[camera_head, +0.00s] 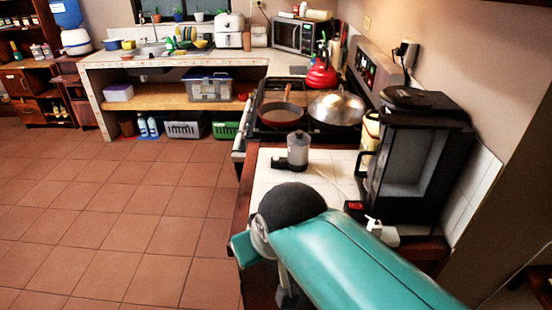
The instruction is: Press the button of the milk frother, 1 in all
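My teal arm with a black rounded joint crosses the foreground, in front of and below this cylinder in the picture. The arm bends down at the joint toward the bottom edge.
A black coffee machine (436,155) stands right of the frother. A red switch (354,206) and white plugs (380,231) lie on the counter before it. Behind is a stove with a pan (281,113), a lidded wok (337,108) and a red kettle (322,76). Tiled floor (130,215) at left is free.

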